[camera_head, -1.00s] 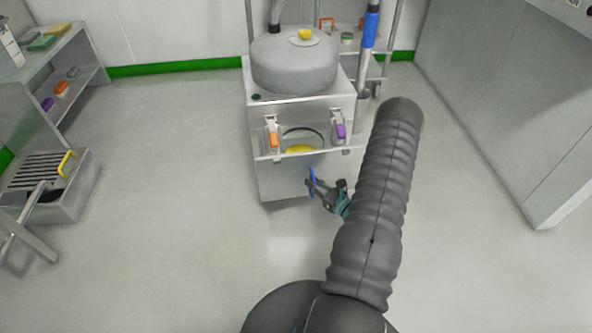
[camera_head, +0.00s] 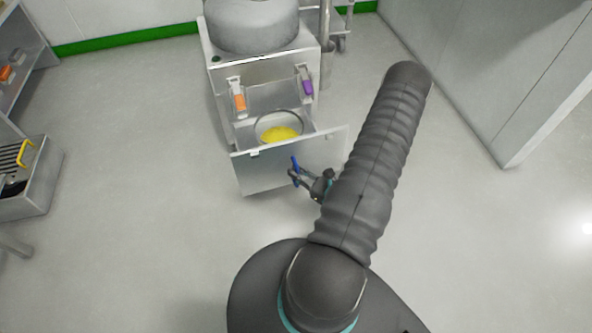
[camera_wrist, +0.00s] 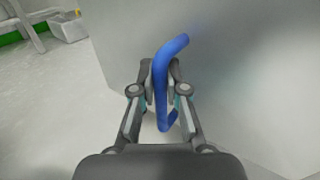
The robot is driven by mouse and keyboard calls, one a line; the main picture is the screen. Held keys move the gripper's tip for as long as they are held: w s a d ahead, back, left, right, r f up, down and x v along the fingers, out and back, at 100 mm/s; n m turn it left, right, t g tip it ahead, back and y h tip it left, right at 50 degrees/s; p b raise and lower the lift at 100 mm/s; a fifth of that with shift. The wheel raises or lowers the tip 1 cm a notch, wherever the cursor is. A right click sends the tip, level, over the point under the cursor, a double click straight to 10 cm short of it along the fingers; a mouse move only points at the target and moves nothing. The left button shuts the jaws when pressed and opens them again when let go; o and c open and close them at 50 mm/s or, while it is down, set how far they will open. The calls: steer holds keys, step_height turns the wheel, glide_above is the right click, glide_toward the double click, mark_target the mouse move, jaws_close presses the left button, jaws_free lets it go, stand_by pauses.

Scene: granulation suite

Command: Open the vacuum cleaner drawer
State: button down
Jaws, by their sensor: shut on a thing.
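The vacuum cleaner (camera_head: 262,72) is a steel cabinet with a grey drum on top. Its drawer (camera_head: 262,172) stands pulled out at the front, and a round container with yellow contents (camera_head: 279,133) shows inside. The blue handle (camera_head: 295,164) is on the drawer's front panel. My gripper (camera_head: 294,174) is shut on this handle. In the wrist view the blue handle (camera_wrist: 172,52) runs between the fingers of my gripper (camera_wrist: 161,92), with the grey panel behind it. My arm hides the right part of the floor near the drawer.
An orange-handled latch (camera_head: 239,101) and a purple-handled latch (camera_head: 307,86) are on the cabinet front. A steel unit with a yellow handle (camera_head: 28,190) stands at the left. A grey wall panel (camera_head: 480,70) is at the right. Floor in front of the drawer is free.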

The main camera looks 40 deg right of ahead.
steer(key=c, duration=1.2)
jaws_free()
steer(key=shift+s, duration=0.15)
steer(key=v, duration=1.1)
steer(key=shift+s+d, duration=0.15)
steer(key=shift+s, duration=0.2)
